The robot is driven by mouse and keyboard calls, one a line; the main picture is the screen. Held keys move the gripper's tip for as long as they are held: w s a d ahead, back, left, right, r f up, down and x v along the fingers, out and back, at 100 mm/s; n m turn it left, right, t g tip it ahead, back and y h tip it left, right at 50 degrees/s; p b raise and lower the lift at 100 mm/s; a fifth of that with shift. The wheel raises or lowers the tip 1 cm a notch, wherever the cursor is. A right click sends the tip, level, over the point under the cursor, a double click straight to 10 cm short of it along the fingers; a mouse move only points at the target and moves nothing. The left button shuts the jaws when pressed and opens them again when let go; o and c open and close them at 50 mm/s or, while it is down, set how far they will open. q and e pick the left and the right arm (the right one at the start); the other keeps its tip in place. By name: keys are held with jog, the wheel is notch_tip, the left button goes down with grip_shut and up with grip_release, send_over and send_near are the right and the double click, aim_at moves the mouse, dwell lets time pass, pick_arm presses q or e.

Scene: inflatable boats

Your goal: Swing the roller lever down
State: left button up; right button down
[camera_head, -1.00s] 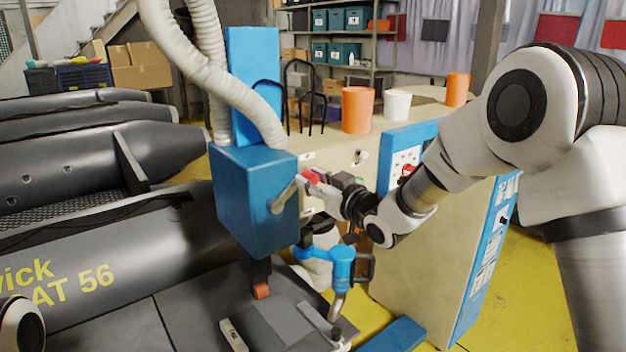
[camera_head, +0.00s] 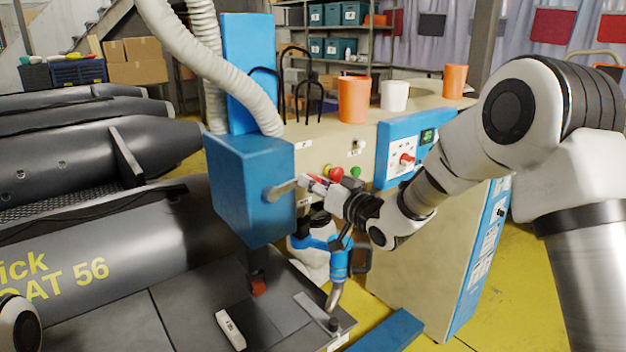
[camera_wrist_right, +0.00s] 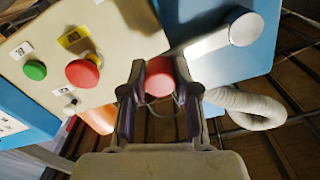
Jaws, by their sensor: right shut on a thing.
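The roller lever (camera_head: 284,189) is a silver arm on the side of the blue machine head (camera_head: 240,195). It points right and slightly upward. The lever's red knob (camera_wrist_right: 158,76) sits between the fingers of my right gripper (camera_head: 316,183); the right wrist view shows the gripper (camera_wrist_right: 158,88) shut on it. The lever's silver rod (camera_wrist_right: 208,44) runs to a round hub in that view. Below the head, a small red roller (camera_head: 258,286) hangs over the dark work plate (camera_head: 185,310). My left gripper is out of view.
A beige cabinet (camera_head: 415,265) behind my right gripper carries a red button (camera_wrist_right: 82,73) and a green button (camera_wrist_right: 35,70) near the knob. Grey boats (camera_head: 100,250) fill the left side.

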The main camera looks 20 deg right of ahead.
notch_tip(320, 180, down, 6)
jog(key=a+m+b, duration=0.1)
jog(key=m+b, duration=0.1)
jog(key=m, duration=0.6)
jog(key=shift+s+a+f, duration=0.15)
jog(key=shift+s+a, duration=0.1)
jog(key=shift+s, duration=0.05)
jog(key=c, duration=0.9)
grip_release()
jog(key=shift+o, duration=0.2)
jog(key=v, duration=1.2)
